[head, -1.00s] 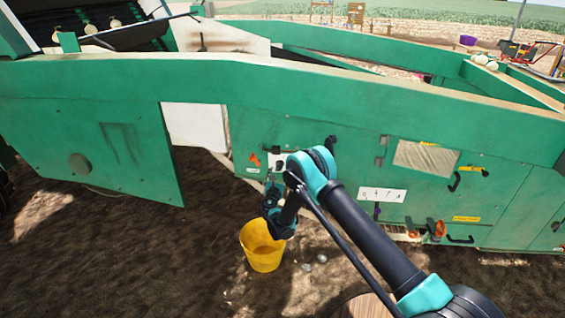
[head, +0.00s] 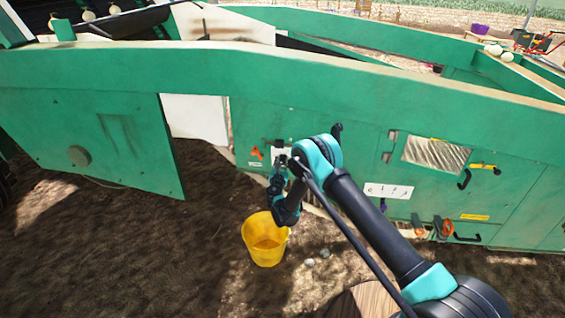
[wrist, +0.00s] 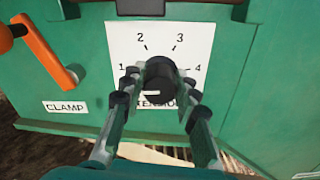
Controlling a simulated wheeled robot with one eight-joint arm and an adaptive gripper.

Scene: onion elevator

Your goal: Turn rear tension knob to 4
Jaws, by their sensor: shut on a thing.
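The black tension knob (wrist: 160,82) sits on a white dial plate (wrist: 128,35) marked 1, 2, 3 and 4, with a partly covered tension label below. A pale mark shows low on the knob's face; I cannot tell clearly which number it points to. My gripper (wrist: 159,77) has one fingertip on each side of the knob and is shut on it. In the head view, part of the dial plate (head: 280,154) shows above my gripper (head: 276,172), and the knob is hidden.
An orange clamp lever (wrist: 48,50) stands left of the dial, beside a clamp label (wrist: 65,107). A black handle (wrist: 140,6) sits just above the plate. A yellow bucket (head: 265,240) stands on the soil below my arm.

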